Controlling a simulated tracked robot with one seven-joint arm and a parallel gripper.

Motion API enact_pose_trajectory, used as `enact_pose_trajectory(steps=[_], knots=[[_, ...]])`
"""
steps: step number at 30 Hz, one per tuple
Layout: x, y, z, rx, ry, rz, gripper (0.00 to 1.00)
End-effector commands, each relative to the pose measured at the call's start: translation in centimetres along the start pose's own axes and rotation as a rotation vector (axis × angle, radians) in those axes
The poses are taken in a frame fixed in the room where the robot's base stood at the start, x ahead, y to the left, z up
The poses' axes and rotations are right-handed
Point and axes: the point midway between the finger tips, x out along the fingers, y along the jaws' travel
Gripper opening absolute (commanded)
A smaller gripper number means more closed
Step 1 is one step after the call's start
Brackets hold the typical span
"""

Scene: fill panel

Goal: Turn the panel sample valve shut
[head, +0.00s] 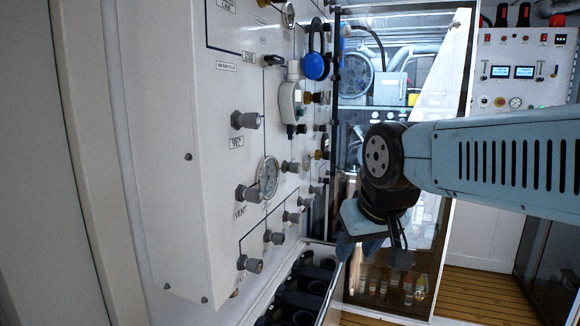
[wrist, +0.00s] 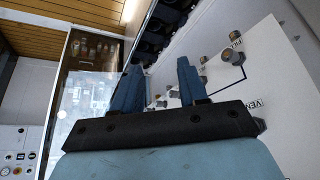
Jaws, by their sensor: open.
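The white panel (head: 200,200) fills the left half of the head view, with several grey round valve knobs. One knob (head: 245,120) sits at mid-height, one (head: 248,193) is by the VENT label, and a lower row starts with a knob (head: 250,264) near the bottom edge. I cannot read which is the sample valve. My gripper (head: 370,243) is to the right of the panel, apart from it. In the wrist view my gripper (wrist: 157,88) has its two blue fingers spread and empty, with panel knobs (wrist: 236,58) beyond and to the right.
A round gauge (head: 269,177) and a blue round part (head: 316,66) stick out from the panel. A black rack (head: 292,297) stands below it. A glass-fronted cabinet (head: 425,210) stands behind my gripper. A control box (head: 520,70) is at the far right.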

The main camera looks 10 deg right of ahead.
Motion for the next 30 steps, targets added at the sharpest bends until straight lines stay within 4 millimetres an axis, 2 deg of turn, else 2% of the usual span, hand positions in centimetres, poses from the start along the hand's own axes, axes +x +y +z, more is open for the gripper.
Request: enact_pose_trajectory(steps=[11, 16, 20, 26, 30], knots=[[0.0, 0.0, 0.0, 0.000, 0.001, 0.000, 0.43], [0.2, -0.1, -0.2, -0.010, -0.021, -0.017, 0.59], [1.0, -0.3, -0.8, -0.054, -0.090, -0.087, 0.60], [2.6, -1.8, -3.1, -0.157, -0.189, -0.311, 0.60], [3.7, -2.5, -5.7, -0.227, -0.184, -0.499, 0.60]])
